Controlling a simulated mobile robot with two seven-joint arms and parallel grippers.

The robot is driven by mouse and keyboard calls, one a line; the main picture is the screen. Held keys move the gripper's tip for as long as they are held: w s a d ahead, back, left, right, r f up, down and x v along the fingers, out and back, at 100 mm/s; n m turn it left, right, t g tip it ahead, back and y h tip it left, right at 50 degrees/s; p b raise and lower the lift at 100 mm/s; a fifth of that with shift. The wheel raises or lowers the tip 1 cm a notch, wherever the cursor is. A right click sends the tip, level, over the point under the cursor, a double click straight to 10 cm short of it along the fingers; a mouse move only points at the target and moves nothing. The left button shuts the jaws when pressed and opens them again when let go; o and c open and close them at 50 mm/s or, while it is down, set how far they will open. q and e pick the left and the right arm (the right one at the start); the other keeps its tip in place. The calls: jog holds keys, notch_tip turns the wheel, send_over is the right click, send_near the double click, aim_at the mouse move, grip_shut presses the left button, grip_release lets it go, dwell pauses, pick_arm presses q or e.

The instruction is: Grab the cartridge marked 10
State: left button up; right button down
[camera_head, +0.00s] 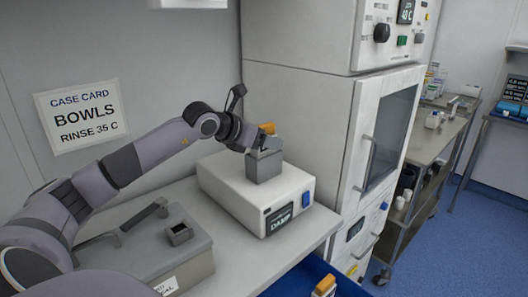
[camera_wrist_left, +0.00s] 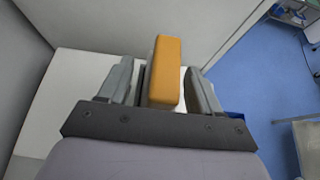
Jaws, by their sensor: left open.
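An orange-topped cartridge (camera_head: 267,128) stands upright at a grey block on top of a white device. In the left wrist view its orange top (camera_wrist_left: 165,70) sits between the two grey fingers of my left gripper (camera_wrist_left: 158,85). In the head view my left gripper (camera_head: 258,143) is at the cartridge, just above the block. It is open, with a gap showing on at least the right side. A second orange-topped cartridge (camera_head: 325,285) shows at the bottom edge. No number is readable on either. My right gripper is not in view.
The white device (camera_head: 235,190) has a display reading DAMP and a blue switch. A grey case (camera_head: 150,255) with a handle and a square socket (camera_head: 179,233) stands at the left. A tall white cabinet (camera_head: 330,130) rises close on the right. A wall card (camera_head: 82,116) reads BOWLS, RINSE 35 C.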

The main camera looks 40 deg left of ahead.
pick_arm(q)
jog(key=c, duration=1.1)
jog(key=shift+c, duration=0.2)
jog(key=shift+r, duration=0.1)
jog(key=shift+r, duration=4.85)
